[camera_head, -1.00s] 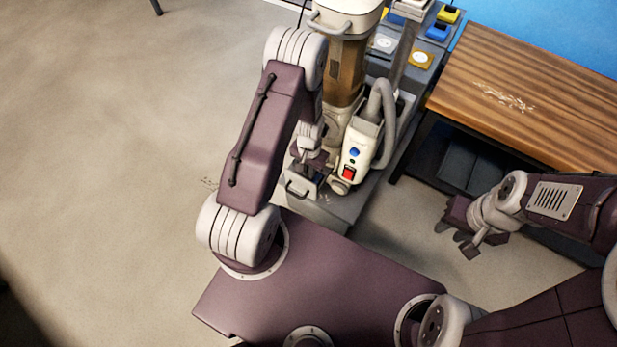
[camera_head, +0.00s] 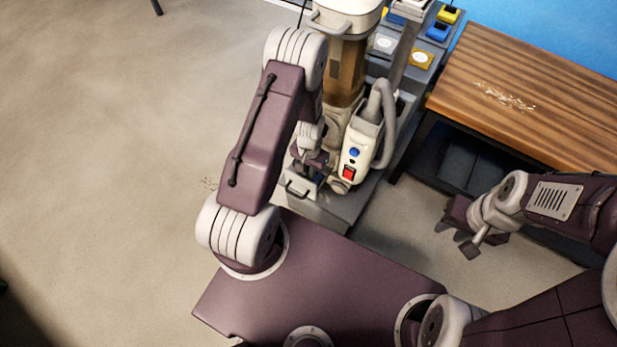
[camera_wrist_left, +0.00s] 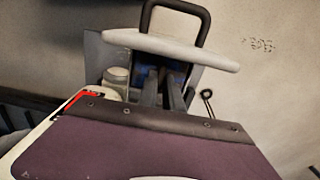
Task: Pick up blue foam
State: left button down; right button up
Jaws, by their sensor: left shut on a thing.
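The blue foam (camera_wrist_left: 180,77) shows as small dark blue patches inside a grey bin with a black handle, in the left wrist view. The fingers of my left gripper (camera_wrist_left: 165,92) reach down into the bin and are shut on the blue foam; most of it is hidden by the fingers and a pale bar. In the head view, my left gripper (camera_head: 307,170) is at the small bin beside the white machine, and the foam cannot be made out. My right gripper (camera_head: 457,238) is open and empty over the floor at the right.
A white control box (camera_head: 357,155) with a red switch and a grey hose stands just right of my left gripper. A wooden bench (camera_head: 530,90) is at the upper right. Blue and yellow blocks (camera_head: 438,32) sit on a grey rack behind.

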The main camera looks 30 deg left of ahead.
dwell(0.4)
pick_arm(q)
notch_tip(320, 180, up, 24)
jog(key=p, duration=1.3)
jog(key=shift+r, duration=0.1)
